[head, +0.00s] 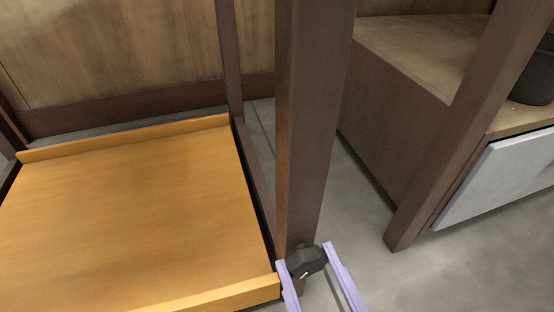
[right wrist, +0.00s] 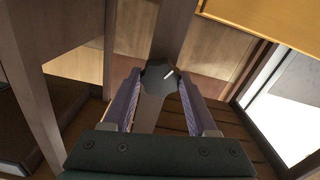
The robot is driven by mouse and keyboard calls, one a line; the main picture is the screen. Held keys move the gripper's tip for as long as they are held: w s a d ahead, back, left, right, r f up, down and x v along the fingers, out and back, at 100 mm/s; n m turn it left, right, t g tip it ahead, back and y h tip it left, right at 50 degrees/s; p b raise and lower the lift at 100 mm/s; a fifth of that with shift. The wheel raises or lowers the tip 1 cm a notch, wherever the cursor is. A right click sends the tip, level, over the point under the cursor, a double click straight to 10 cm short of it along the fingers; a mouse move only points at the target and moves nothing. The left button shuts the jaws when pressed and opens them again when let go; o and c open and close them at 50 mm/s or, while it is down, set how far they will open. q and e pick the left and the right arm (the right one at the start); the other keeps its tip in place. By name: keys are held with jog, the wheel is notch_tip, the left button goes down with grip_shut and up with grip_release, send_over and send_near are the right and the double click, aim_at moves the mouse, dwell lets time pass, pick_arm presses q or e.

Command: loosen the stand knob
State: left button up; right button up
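The stand knob (head: 306,262) is dark and lobed, with a small white mark on its face. It sits low on a brown upright post (head: 312,120), beside the front right corner of an orange-yellow tray. My right gripper (head: 308,256) has its two pale purple fingers on either side of the knob. In the right wrist view the knob (right wrist: 158,78) lies between the fingertips (right wrist: 159,74), close to both. I cannot tell whether the fingers press on it. My left gripper is not in view.
The orange-yellow tray (head: 130,205) with raised edges lies empty at left. A brown slanted post (head: 455,140) and a cabinet with a light front panel (head: 500,180) stand at right. A dark pot (head: 535,80) sits on the cabinet. Grey floor (head: 360,215) is clear between the posts.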

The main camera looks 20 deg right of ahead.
jog(key=c, duration=0.8)
